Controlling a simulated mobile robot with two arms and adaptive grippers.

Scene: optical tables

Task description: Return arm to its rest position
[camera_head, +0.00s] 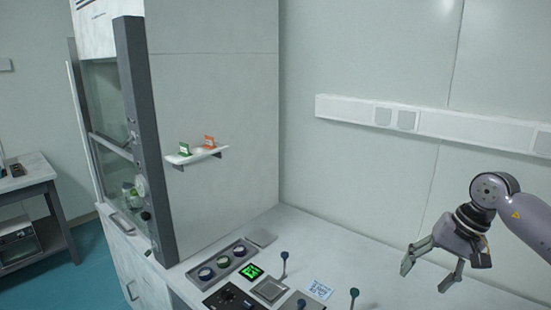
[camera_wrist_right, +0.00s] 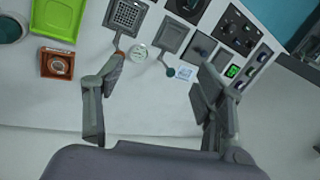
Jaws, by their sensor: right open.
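My right gripper (camera_head: 428,268) is at the right of the head view, in the air over the white bench (camera_head: 345,250). Its fingers are spread and nothing is between them. In the right wrist view the same gripper (camera_wrist_right: 155,115) shows two parted fingers with the bench below. My right arm comes in from the right edge of the head view. My left gripper is in neither view.
A row of dark round items in a tray (camera_head: 222,262), a green-lit display (camera_head: 250,271) and blue-knobbed levers (camera_head: 284,255) are on the bench. A fume hood (camera_head: 215,130) stands left. The right wrist view shows a green tray (camera_wrist_right: 58,18) and an orange-brown box (camera_wrist_right: 57,63).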

